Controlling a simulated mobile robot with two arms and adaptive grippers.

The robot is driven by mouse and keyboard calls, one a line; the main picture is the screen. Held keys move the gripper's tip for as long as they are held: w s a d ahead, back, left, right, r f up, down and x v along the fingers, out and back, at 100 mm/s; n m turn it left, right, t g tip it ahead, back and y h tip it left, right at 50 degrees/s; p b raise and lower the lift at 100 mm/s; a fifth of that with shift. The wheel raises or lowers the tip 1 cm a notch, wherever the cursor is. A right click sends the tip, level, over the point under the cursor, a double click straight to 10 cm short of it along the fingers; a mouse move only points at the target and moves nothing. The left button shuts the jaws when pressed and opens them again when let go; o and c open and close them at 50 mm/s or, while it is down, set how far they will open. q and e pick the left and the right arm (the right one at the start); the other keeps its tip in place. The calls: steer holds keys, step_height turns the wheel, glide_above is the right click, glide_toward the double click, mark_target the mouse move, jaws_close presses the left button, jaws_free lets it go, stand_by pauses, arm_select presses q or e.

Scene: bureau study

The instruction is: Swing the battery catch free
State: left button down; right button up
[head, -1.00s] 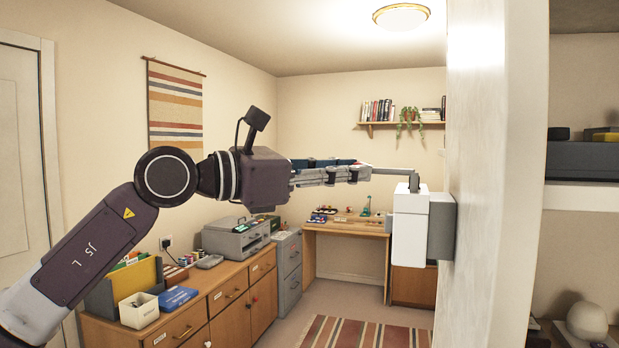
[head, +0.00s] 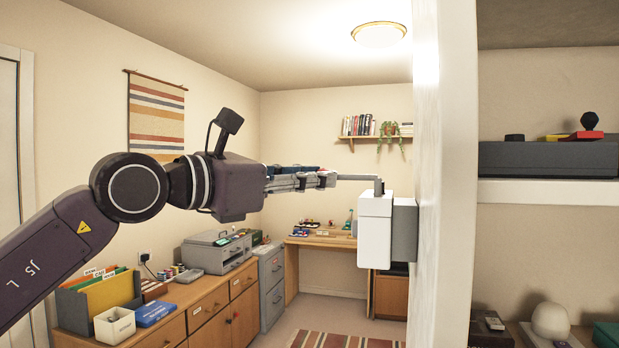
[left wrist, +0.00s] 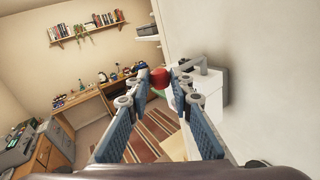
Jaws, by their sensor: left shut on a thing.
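The battery catch shows as a thin grey lever (head: 357,178) above a white and grey box (head: 375,233) fixed to the wall edge. The lever reaches left from a short upright post at the box top. In the left wrist view, a red ball knob (left wrist: 159,78) sits between my fingertips, and the grey lever (left wrist: 193,65) and white box (left wrist: 207,103) are just right of it. My left gripper (head: 328,180) is shut on the red knob, left of the box. My right gripper is not in view.
The wall edge (head: 440,180) stands close on the right, with a shelf (head: 545,192) beyond it. A wooden cabinet (head: 215,305) with a printer (head: 213,252) runs below my left arm. A desk (head: 325,241) stands at the back.

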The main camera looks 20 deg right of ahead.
arm_select(q)
steer(key=c, duration=1.7)
jaws_free()
steer(key=shift+a, duration=0.1)
steer(key=v, duration=1.2)
steer(key=shift+s, duration=0.1)
